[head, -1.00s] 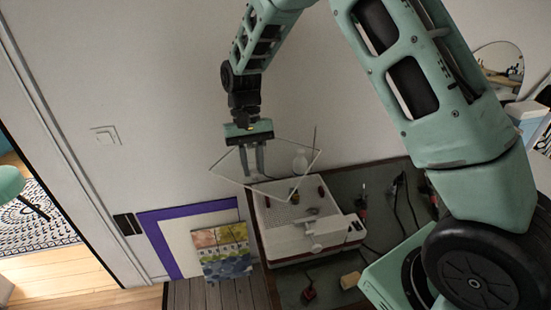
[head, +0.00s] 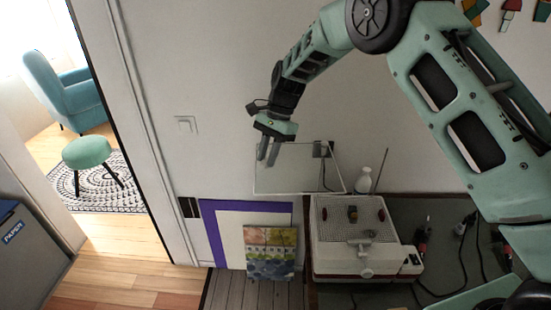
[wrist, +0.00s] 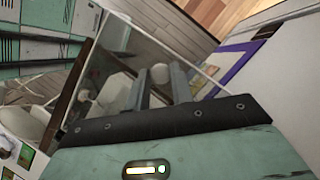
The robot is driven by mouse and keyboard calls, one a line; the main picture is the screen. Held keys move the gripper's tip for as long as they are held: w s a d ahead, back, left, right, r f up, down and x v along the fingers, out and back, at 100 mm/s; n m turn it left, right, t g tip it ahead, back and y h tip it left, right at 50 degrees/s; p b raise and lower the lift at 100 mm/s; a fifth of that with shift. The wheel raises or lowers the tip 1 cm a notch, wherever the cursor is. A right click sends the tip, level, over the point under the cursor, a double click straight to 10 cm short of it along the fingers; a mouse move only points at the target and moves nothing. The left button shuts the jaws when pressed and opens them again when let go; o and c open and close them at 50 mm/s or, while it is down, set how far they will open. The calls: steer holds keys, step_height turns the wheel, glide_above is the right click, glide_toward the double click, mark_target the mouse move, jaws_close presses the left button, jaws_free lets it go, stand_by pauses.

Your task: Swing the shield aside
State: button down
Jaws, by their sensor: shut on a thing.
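The shield (head: 305,178) is a clear, thin-edged pane in the head view, up and left of a white bench machine (head: 335,268), in front of the wall. My gripper (head: 267,158) is at the pane's upper left, with its fingers shut on it; the exact contact is hard to see through the clear material. In the wrist view the pane (wrist: 135,45) spans the area around my fingers (wrist: 160,85). The machine's grid top (head: 335,232) shows uncovered in the head view, with small red and orange pieces on it. How the pane joins the machine is unclear.
A white bottle (head: 363,180) and a thin upright rod stand behind the machine. Tools and cords lie on the dark bench (head: 445,272) to its right. A purple-edged board (head: 214,235) and a colourful sheet (head: 270,255) lean at the left. Wooden floor beyond is open.

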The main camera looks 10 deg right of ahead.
steer(key=shift+w, duration=0.5)
steer(key=shift+m, duration=0.3)
steer(key=c, duration=1.2)
jaws_free()
steer(key=shift+c, duration=0.2)
steer(key=b+v, duration=0.4)
steer(key=v, duration=1.3)
steer(key=shift+s+r+b, duration=0.25)
steer(key=shift+r+b, duration=0.05)
steer(key=shift+b, duration=0.05)
